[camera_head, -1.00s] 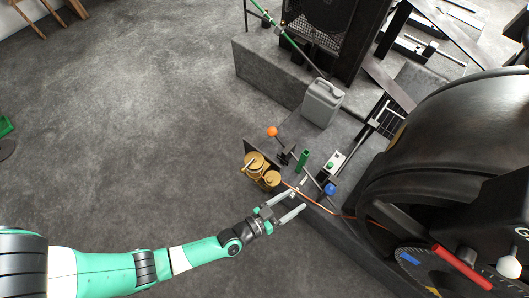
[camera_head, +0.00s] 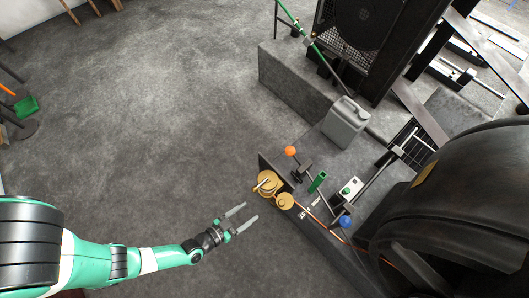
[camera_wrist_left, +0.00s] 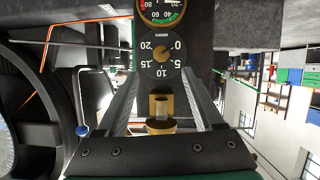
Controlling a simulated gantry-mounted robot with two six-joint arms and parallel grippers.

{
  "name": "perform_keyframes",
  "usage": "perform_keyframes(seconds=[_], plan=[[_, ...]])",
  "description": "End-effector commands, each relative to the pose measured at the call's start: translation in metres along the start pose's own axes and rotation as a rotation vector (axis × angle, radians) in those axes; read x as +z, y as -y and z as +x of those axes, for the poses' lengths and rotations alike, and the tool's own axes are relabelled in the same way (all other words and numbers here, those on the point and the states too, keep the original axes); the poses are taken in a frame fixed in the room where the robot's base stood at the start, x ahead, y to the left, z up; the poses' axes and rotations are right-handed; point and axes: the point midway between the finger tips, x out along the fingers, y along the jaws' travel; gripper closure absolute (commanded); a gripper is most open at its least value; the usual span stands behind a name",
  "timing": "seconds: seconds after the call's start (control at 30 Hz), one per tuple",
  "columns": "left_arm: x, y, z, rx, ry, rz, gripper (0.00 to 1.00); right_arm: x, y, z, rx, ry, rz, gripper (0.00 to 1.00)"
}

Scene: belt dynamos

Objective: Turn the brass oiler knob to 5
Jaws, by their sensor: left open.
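The brass oiler (camera_head: 268,184) stands at the near left corner of the grey plinth in the head view. In the left wrist view a black dial (camera_wrist_left: 174,74) is marked 0, 5, 10, 15 and 20. A small brass knob (camera_wrist_left: 162,51) sits at its centre; its pointer seems to lean toward 0, but it is too small to be sure. My left gripper (camera_head: 250,212) is open and empty, left of the oiler and apart from it. In the left wrist view its fingers (camera_wrist_left: 162,72) frame a brass part (camera_wrist_left: 160,108) and the dial lies beyond. My right gripper is out of view.
A red, white and green gauge (camera_wrist_left: 162,10) sits above the dial. The plinth carries an orange ball lever (camera_head: 290,151), a green handle (camera_head: 317,182), a blue ball lever (camera_head: 345,221) and a grey can (camera_head: 345,122). The large dark machine (camera_head: 460,190) stands right. Floor on the left is open.

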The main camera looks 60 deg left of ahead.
Motion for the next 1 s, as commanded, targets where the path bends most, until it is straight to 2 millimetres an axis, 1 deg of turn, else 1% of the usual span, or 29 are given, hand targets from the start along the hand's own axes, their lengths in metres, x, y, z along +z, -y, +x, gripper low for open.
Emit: perform_keyframes(seconds=[0.03, 0.07, 0.2, 0.3, 0.4, 0.53, 0.8, 0.83, 0.97, 1.0], plan=[[0.005, 0.004, 0.009, -0.011, -0.004, -0.004, 0.31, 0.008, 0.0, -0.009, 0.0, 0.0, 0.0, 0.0], [0.005, 0.005, 0.013, -0.013, -0.002, -0.001, 0.31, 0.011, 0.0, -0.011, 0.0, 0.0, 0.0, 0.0], [0.007, 0.005, 0.051, -0.012, -0.005, 0.001, 0.31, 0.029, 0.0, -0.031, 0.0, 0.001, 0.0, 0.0], [0.005, 0.004, 0.071, -0.008, -0.003, 0.002, 0.31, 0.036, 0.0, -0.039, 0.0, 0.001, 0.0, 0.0], [0.004, 0.003, 0.086, -0.007, -0.001, 0.003, 0.31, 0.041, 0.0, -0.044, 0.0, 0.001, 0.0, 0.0], [0.002, 0.003, 0.097, -0.006, 0.001, 0.005, 0.31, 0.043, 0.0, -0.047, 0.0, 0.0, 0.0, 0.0], [0.0, 0.003, 0.098, -0.005, 0.002, 0.005, 0.31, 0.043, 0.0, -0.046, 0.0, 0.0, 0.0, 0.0], [0.0, 0.003, 0.098, -0.005, 0.002, 0.005, 0.33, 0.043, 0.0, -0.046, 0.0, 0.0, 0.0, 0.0], [0.0, 0.003, 0.098, -0.005, 0.002, 0.004, 0.56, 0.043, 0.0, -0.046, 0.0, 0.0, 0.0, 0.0], [0.0, 0.003, 0.098, -0.005, 0.002, 0.004, 0.63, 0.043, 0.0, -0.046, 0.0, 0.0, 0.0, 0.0]])
